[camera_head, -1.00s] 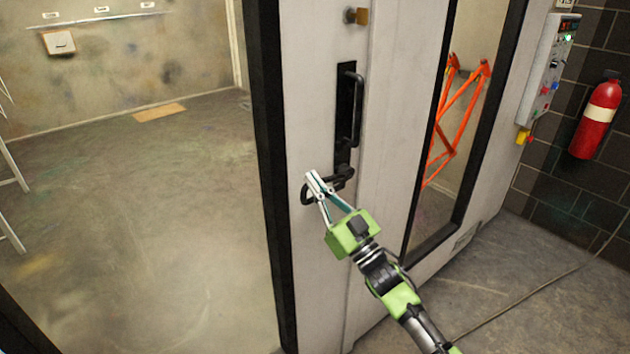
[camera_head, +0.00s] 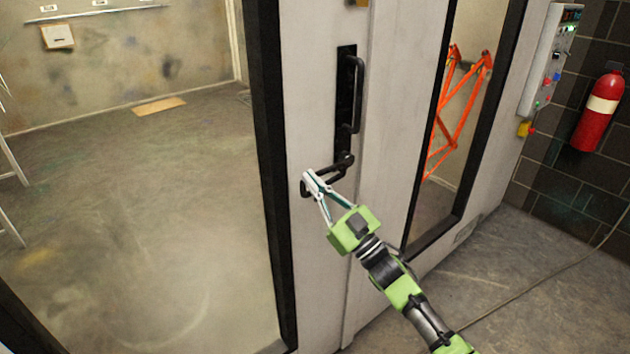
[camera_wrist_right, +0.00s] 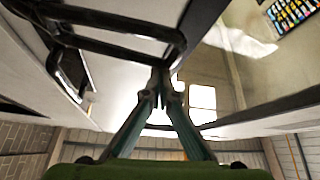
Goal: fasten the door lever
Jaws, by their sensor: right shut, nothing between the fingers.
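The black door lever (camera_head: 334,172) sits low on the white door, below the long black pull handle (camera_head: 357,95) on its dark backplate. It slants down to the left from its pivot and ends in a bent tip. My right gripper (camera_head: 308,174) is shut and empty, its fingertips at the lever's left end; in the head view they overlap the lever. In the right wrist view the shut fingertips (camera_wrist_right: 160,75) are close to a dark bar of the lever (camera_wrist_right: 120,50); whether they touch it I cannot tell. My left gripper is not in view.
A dark-framed glass panel (camera_head: 270,130) shows the booth floor at left. An orange frame (camera_head: 457,115) shows through the right window. A control box (camera_head: 549,65) and red extinguisher (camera_head: 598,112) are at right. A cable (camera_head: 540,285) lies on the floor.

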